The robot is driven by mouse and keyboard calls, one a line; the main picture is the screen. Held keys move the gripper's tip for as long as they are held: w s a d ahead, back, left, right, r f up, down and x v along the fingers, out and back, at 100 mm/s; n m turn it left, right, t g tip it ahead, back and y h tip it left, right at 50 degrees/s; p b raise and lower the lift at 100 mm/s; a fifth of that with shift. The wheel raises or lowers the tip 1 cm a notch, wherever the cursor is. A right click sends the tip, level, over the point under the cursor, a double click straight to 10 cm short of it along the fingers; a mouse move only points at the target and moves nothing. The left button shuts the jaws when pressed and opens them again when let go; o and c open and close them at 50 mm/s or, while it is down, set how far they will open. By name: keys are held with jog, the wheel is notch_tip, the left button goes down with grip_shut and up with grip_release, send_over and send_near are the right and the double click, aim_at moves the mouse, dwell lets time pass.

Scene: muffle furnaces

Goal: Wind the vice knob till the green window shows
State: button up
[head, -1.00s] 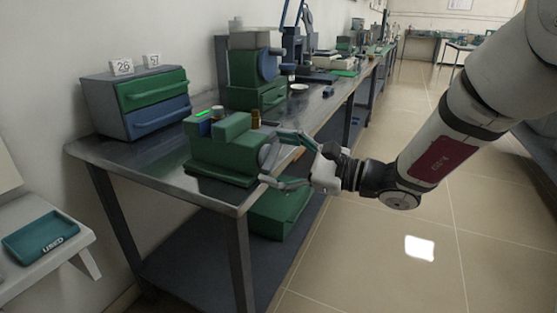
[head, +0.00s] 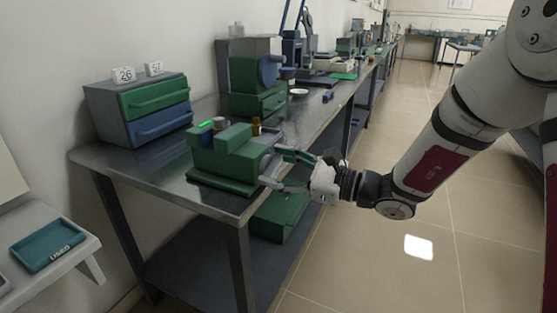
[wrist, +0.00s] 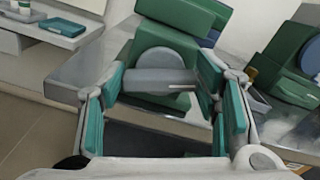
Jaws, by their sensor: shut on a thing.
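The green vice (head: 222,165) stands on the near end of the metal bench. A bright green strip (head: 206,124) shows on its top at the back left; I cannot tell whether this is the window. The vice knob is a grey round disc with a thick bar across it, on the side facing my arm; the bar (wrist: 158,82) is clear in the wrist view. My gripper (head: 271,169) is at the knob, its two fingers shut on the ends of the bar. The wrist view shows a finger at each end of it. The fingers partly hide the knob in the head view.
A drawer cabinet (head: 140,108) marked 26 and 57 stands behind the vice. A larger green machine (head: 254,75) stands farther along the bench (head: 165,163). A teal tray (head: 48,243) sits on a side shelf at left. The floor (head: 380,275) is clear.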

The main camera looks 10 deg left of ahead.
dwell(0.3)
jog(key=o, duration=1.1)
jog(key=shift+o, duration=0.2)
jog(key=v, duration=1.2)
